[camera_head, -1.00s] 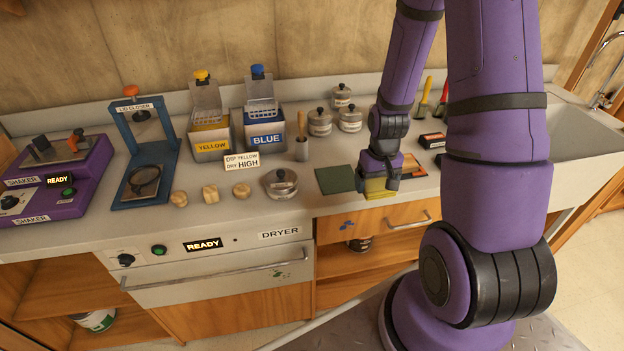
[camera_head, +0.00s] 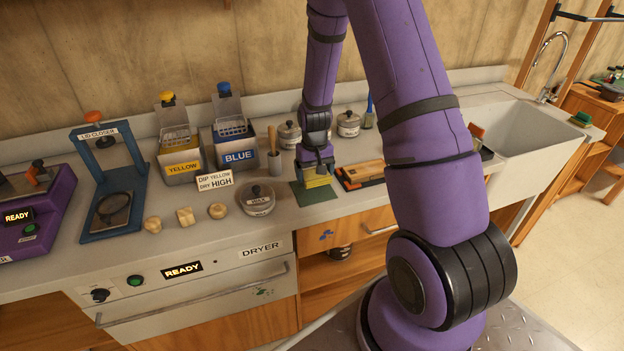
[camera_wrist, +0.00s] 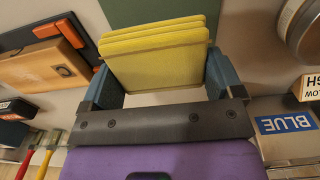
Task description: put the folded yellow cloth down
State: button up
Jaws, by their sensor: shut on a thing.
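The folded yellow cloth (camera_wrist: 158,58) is a layered flat stack held between the two fingers of my gripper (camera_wrist: 160,80) in the wrist view. In the head view, my gripper (camera_head: 316,172) points down at the counter, and the yellow cloth (camera_head: 317,182) shows under it. A dark green mat (camera_head: 313,197) lies flat on the counter beneath the cloth; its edge also shows in the wrist view (camera_wrist: 150,10). The cloth is over the mat, partly covering it. I cannot tell whether cloth and mat touch.
A lidded round tin (camera_head: 257,200) stands left of the mat. A wooden block and dark tray (camera_head: 362,173) lie close to its right. The yellow bin (camera_head: 183,165), blue bin (camera_head: 237,152) and a sign (camera_head: 215,180) stand behind left. A sink (camera_head: 545,135) is at far right.

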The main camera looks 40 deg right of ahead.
aim_at(312, 179)
jog(key=shift+w, duration=0.5)
jog(key=shift+w+f, duration=0.15)
jog(key=shift+f, duration=1.65)
jog(key=shift+f, duration=0.1)
jog(key=o, duration=0.8)
